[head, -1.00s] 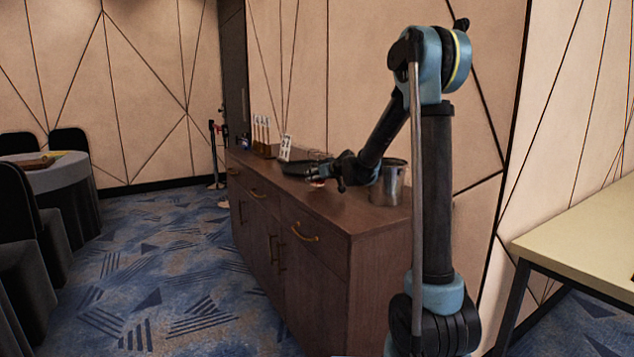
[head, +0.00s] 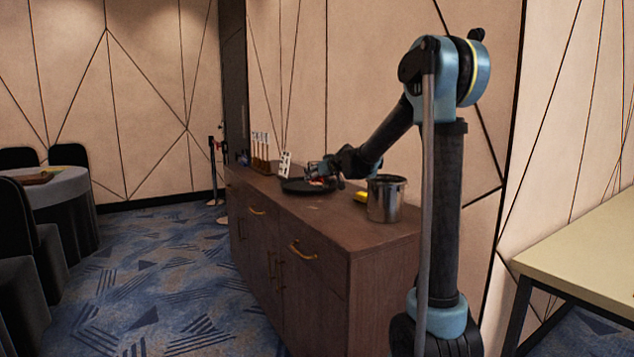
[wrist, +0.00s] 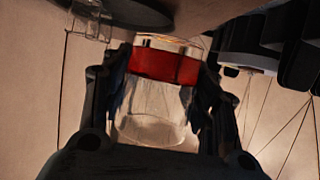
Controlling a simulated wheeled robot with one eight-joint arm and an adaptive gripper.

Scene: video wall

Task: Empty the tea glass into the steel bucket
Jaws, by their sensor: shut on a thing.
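In the wrist view the tea glass (wrist: 160,85), clear with a band of red tea, is between the fingers of my gripper (wrist: 160,100), which is shut on it. That view is upside down, so the tea lies in the lower part of the roughly upright glass. In the head view my gripper (head: 325,172) is over the sideboard near the black round tray; the glass is small and partly hidden there. The steel bucket (head: 383,203) stands upright on the sideboard, to the right of my gripper and apart from it. Its inside bottom is hidden.
The black tray (head: 293,186) lies on the wooden sideboard (head: 330,222). Another clear glass (wrist: 88,20) shows in the wrist view. A yellow object (head: 361,197) lies left of the bucket. A white card (head: 284,163) and a bottle rack (head: 261,165) stand farther back.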

